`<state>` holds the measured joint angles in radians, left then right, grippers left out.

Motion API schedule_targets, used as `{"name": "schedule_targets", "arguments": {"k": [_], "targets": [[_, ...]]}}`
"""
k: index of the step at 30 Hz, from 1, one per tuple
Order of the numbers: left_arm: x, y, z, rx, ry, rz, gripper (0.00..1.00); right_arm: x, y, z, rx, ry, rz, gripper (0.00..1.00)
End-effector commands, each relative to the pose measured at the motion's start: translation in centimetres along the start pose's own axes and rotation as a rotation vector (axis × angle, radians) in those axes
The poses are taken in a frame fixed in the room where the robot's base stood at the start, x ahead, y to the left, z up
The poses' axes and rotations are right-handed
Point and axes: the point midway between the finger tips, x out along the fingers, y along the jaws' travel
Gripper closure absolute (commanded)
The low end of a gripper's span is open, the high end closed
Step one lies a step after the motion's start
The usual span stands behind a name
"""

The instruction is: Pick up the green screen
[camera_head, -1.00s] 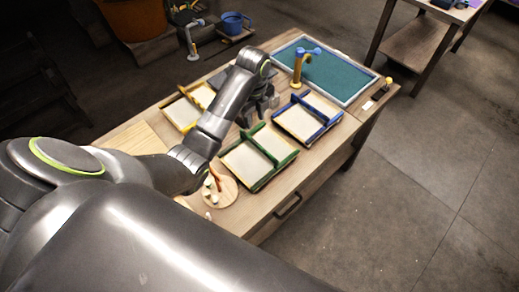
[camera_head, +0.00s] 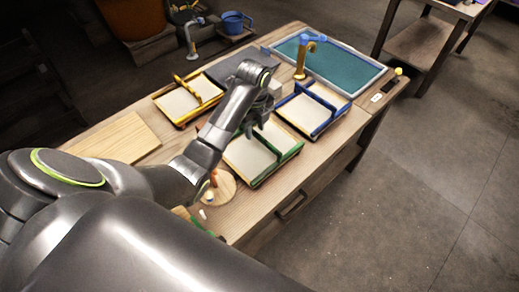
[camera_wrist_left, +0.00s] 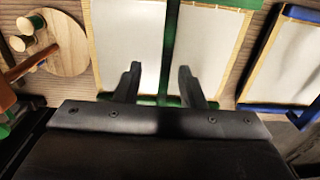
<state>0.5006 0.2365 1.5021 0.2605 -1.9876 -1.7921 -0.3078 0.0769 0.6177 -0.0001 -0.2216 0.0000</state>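The green screen (camera_head: 246,158), a pale sheet in a green frame with a raised green bar across its middle, lies on the wooden table. It also fills the upper middle of the left wrist view (camera_wrist_left: 125,35). My left gripper (camera_head: 255,128) is over its far part, hiding some of the frame and bar. In the left wrist view my left gripper (camera_wrist_left: 160,70) is open and empty, with the green bar running between its fingers in the picture. I cannot tell whether the fingertips reach down beside the bar. My right gripper is not in view.
A blue-framed screen (camera_head: 305,113) lies close on the right and a yellow-framed one (camera_head: 180,103) to the left. A round wooden board (camera_head: 222,190) with small items is near. A teal-filled basin (camera_head: 343,72) and yellow-blue tap (camera_head: 301,62) are at the back.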

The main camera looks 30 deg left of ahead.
Motion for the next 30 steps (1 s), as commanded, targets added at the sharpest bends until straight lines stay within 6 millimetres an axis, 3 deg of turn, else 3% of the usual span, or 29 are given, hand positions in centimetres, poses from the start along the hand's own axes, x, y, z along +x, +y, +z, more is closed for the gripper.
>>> {"name": "schedule_targets", "arguments": {"k": [12,21,30], "targets": [[4.7,-0.7,-0.5,0.0,0.002,0.003,0.64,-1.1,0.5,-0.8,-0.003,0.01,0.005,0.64],[5.2,-0.7,-0.5,0.0,0.0,0.001,0.64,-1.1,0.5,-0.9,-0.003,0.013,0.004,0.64],[5.2,-0.7,-0.5,0.0,0.0,0.001,1.0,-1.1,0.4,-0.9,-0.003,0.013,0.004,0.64]]}}
